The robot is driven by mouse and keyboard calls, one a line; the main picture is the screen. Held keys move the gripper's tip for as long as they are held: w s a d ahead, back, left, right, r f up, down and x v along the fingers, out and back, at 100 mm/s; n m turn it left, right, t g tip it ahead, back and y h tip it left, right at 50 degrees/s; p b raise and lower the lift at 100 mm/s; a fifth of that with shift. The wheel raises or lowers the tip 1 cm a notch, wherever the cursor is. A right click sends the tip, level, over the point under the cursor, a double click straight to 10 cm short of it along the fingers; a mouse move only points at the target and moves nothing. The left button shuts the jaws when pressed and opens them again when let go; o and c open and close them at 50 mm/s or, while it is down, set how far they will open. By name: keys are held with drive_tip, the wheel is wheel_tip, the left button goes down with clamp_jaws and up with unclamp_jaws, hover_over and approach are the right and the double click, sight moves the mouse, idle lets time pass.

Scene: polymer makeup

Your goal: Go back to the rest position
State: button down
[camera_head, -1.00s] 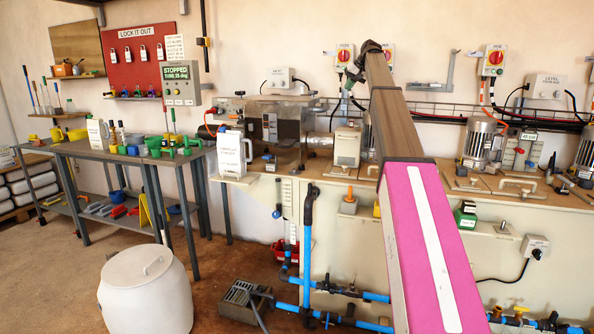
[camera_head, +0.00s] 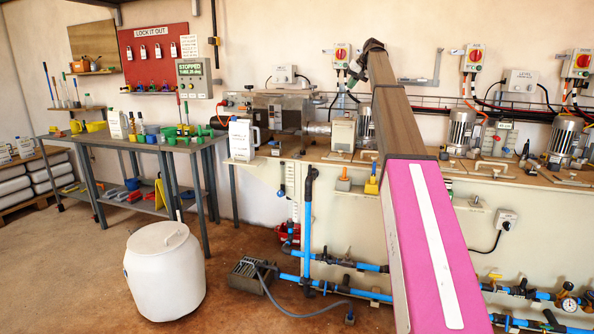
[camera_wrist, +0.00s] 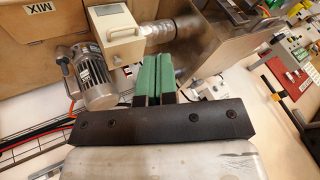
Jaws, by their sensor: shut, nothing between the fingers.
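My gripper (camera_wrist: 152,77) shows in the wrist view as two green fingers side by side, closed together with nothing held between them. Beyond the fingers in that view are a grey motor (camera_wrist: 98,82), a cream box (camera_wrist: 106,38) and a ribbed metal pipe (camera_wrist: 173,29), tilted in the picture.
A long bench (camera_head: 478,178) with motors and boxes runs along the wall. Blue pipes (camera_head: 330,286) lie low in front of it. A white drum (camera_head: 164,272) stands on the floor at left, near a grey table (camera_head: 102,139). Open floor (camera_head: 60,275) shows left of the drum.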

drive_tip(key=s+a+f+g+h, duration=0.1)
drive_tip(key=s+f, duration=0.5)
drive_tip(key=f, duration=0.8)
drive_tip(key=s+a+f+m+h, duration=0.1)
drive_tip(key=s+f, duration=0.5)
drive_tip(key=f, duration=0.7)
drive_tip(key=s+a+f+g, duration=0.15)
drive_tip(key=s+f, duration=0.45)
drive_tip(key=f, duration=0.8)
drive_tip(key=s+f+h, duration=0.1)
drive_tip(key=s+f, duration=0.7)
drive_tip(key=s, duration=0.3)
drive_tip(key=s+a+f+g+h, duration=0.1)
drive_tip(key=s+f, duration=0.7)
drive_tip(key=s, duration=0.4)
drive_tip(key=s+f+g+h, duration=0.1)
drive_tip(key=s+f, duration=0.8)
drive_tip(key=s, duration=0.2)
drive_tip(key=shift+s+a, duration=0.25)
drive_tip(key=shift+s, duration=0.05)
